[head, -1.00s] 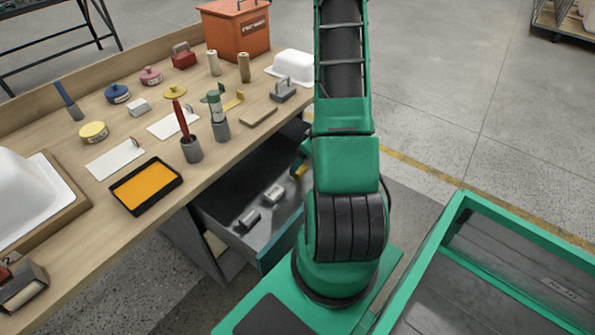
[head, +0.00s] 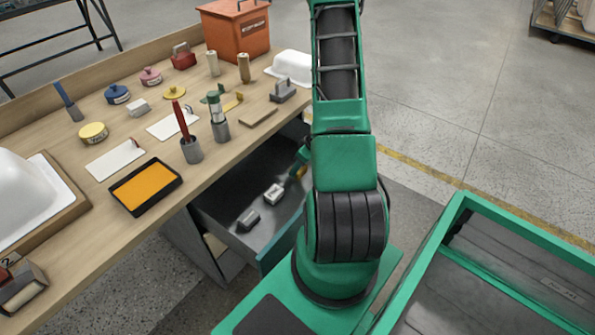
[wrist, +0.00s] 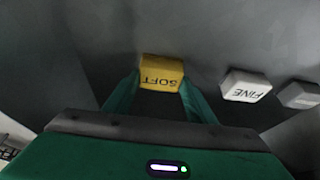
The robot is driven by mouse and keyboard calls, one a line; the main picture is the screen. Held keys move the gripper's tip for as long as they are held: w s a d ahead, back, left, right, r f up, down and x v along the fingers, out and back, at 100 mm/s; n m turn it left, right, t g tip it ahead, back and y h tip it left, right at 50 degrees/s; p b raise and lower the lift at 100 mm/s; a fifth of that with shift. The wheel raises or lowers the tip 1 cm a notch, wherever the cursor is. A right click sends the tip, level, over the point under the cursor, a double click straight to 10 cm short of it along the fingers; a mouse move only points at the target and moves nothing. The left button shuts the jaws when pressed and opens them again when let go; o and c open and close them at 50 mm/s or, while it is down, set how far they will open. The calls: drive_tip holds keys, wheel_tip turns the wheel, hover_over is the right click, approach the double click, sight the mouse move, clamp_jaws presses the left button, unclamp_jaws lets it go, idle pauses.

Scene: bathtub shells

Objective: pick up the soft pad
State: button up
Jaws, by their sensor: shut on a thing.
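The soft pad (wrist: 161,73) is a yellow block marked "SOFT". In the wrist view it sits between the green fingers of my gripper (wrist: 160,90), which is shut on it. In the head view my gripper (head: 299,172) is inside the open drawer, at its far right part, and a bit of yellow shows at its tip. Most of the pad is hidden there by my arm. I cannot tell whether the pad touches the drawer floor.
A white pad marked "FINE" (wrist: 245,86) and a grey pad (wrist: 299,95) lie beside it in the drawer (head: 262,240). The workbench (head: 100,225) above holds tubs, cards and an orange tray (head: 147,187). A green-rimmed bin (head: 455,208) stands at right.

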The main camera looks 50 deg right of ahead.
drive_tip(key=shift+r, duration=0.8)
wheel_tip(320, 180, up, 2)
drive_tip(key=shift+r, duration=0.25)
drive_tip(key=w+a+r, duration=0.1)
drive_tip(key=a+r, duration=0.6)
drive_tip(key=a, duration=0.4)
drive_tip(key=shift+w+a, duration=0.25)
drive_tip(key=shift+w, duration=0.1)
drive_tip(key=o, duration=0.4)
drive_tip(key=c, duration=0.3)
